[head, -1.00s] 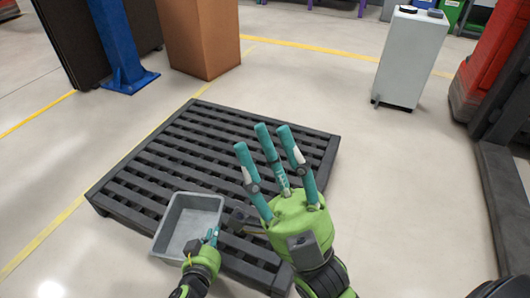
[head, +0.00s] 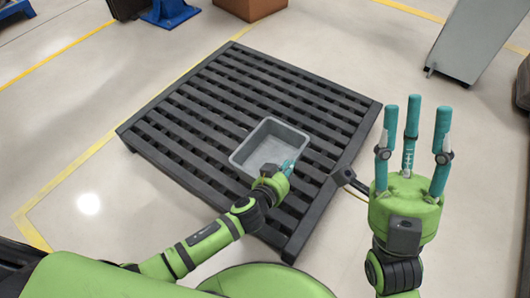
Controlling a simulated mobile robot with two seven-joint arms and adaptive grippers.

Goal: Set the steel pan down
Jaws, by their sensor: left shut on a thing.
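The steel pan (head: 263,152), a grey open rectangular tray, is over the dark slatted pallet (head: 205,100), with its opening facing up. I cannot tell whether its base touches the slats. My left gripper (head: 286,169) is shut on the near right side of the pan, and its fingers and hand hide part of that rim. My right gripper (head: 412,130) is to the right of the pan, apart from it, with its teal fingers spread and pointing up, and it is empty.
The pallet slats around the pan are bare. A brown box (head: 248,8) and a blue post base (head: 170,12) stand beyond the pallet. A grey cabinet (head: 485,40) stands at the upper right. The floor around the pallet is clear, with yellow lines.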

